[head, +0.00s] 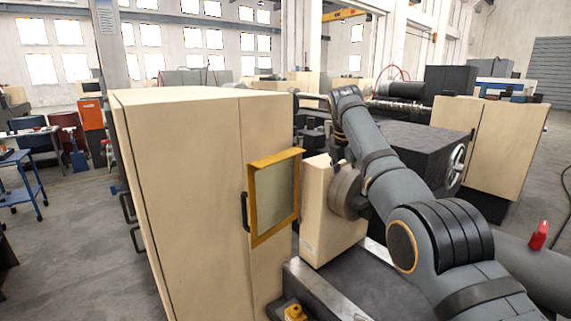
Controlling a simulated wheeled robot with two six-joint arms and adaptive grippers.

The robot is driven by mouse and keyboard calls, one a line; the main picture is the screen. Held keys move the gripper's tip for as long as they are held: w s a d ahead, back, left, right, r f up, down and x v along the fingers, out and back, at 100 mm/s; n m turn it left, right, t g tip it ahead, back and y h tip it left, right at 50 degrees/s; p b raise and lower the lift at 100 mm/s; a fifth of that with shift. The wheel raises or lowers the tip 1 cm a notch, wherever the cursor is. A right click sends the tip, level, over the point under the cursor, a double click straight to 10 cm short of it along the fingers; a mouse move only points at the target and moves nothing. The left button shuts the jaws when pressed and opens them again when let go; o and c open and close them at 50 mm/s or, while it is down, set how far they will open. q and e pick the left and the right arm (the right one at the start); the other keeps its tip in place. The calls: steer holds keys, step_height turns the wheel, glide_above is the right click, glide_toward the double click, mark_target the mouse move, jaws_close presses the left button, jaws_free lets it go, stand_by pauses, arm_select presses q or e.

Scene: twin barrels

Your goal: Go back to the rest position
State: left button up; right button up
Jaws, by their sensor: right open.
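My right arm comes in from the lower right and reaches up and forward over the machine. My right gripper (338,158) hangs below the arm's far end, small and dark, beside the beige machine block and its round chuck. It is open, and I see nothing held in it. Its fingertips are hard to make out against the dark machine parts behind. My left arm and left gripper are not in view.
A tall beige machine cabinet (190,200) with a yellow-framed window (274,197) stands close in front. A beige headstock (322,225) and dark metal bed are under my right arm. A blue trolley (22,180) and an orange cabinet (93,118) stand left; grey floor there is open.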

steer(key=s+d+f+m, duration=0.1)
steer(key=d+f+m, duration=0.15)
steer(key=f, duration=0.75)
steer(key=s+d+f+m+y, duration=0.15)
steer(key=f+m, duration=0.25)
steer(key=f, duration=0.6)
steer(key=s+d+f+m, duration=0.2)
steer(key=f+m, duration=0.2)
steer(key=f, duration=0.6)
steer(key=s+d+f+m, duration=0.2)
steer(key=s+f+m, duration=0.4)
steer(key=s+f, duration=0.6)
steer(key=s+a+r+m, duration=0.1)
steer(key=s+m, duration=0.2)
steer(key=s, duration=0.8)
steer(key=s+r+m, duration=0.2)
steer(key=s+m, duration=0.1)
steer(key=s, duration=0.8)
steer(key=s+d+f+g+b, duration=0.1)
steer(key=s+f, duration=0.1)
steer(key=f, duration=1.3)
steer(key=s+d+f+b, duration=0.1)
steer(key=s+d+f, duration=0.1)
steer(key=f, duration=1.4)
steer(key=s+f+g+b, duration=0.1)
steer(key=s+f, duration=1.4)
steer(key=s, duration=0.2)
steer(key=shift+s+d+f+m+b, duration=0.2)
steer(key=shift+d+f+m+b, duration=0.15)
steer(key=shift+f+b, duration=0.05)
